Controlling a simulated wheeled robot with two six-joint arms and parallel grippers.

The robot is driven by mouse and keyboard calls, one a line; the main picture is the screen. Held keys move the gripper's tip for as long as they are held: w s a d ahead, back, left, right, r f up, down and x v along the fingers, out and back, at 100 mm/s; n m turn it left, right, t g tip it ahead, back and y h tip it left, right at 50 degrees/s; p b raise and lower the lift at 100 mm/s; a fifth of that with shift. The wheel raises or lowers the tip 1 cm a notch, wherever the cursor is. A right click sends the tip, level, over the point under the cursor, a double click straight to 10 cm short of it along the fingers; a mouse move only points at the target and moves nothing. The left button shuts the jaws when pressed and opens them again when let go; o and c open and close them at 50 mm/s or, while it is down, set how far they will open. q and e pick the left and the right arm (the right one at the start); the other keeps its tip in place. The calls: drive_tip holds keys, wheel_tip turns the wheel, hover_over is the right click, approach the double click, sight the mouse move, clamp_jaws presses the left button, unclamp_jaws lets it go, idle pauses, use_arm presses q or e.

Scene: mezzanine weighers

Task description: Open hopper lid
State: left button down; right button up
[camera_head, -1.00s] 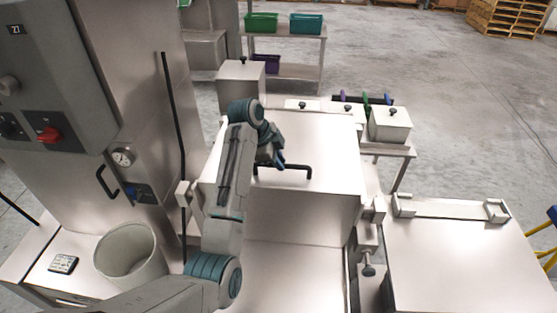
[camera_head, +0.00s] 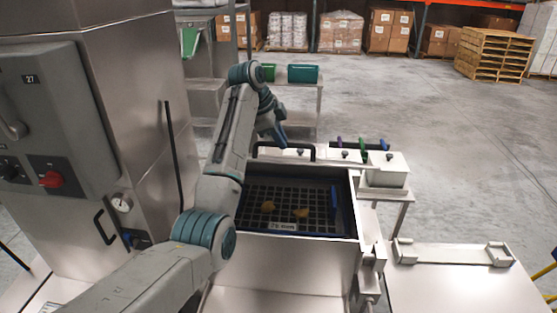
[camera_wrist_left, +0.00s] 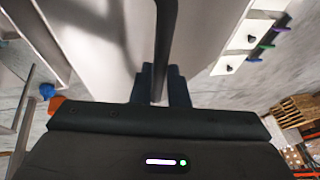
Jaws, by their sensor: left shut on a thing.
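The steel hopper (camera_head: 270,276) stands open in the middle of the head view. Inside it is a dark grid (camera_head: 285,205) with two yellowish lumps and a small label. The lid is raised; its black handle (camera_head: 302,146) shows above the back of the opening, and most of the lid is hidden in this view. My left gripper (camera_head: 280,137) is shut on the handle. The wrist view shows the handle bar (camera_wrist_left: 165,45) between the two dark fingers (camera_wrist_left: 160,88), with the pale lid (camera_wrist_left: 210,35) behind. My right gripper is not in view.
A grey control cabinet (camera_head: 75,120) with a red knob stands on the left. Small lidded bins (camera_head: 386,170) stand behind the hopper to the right. A flat steel table (camera_head: 465,290) is at the lower right. Open floor lies beyond.

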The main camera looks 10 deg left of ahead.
use_arm(q)
drive_tip(key=shift+w+r, duration=0.95)
drive_tip(key=shift+w, duration=0.15)
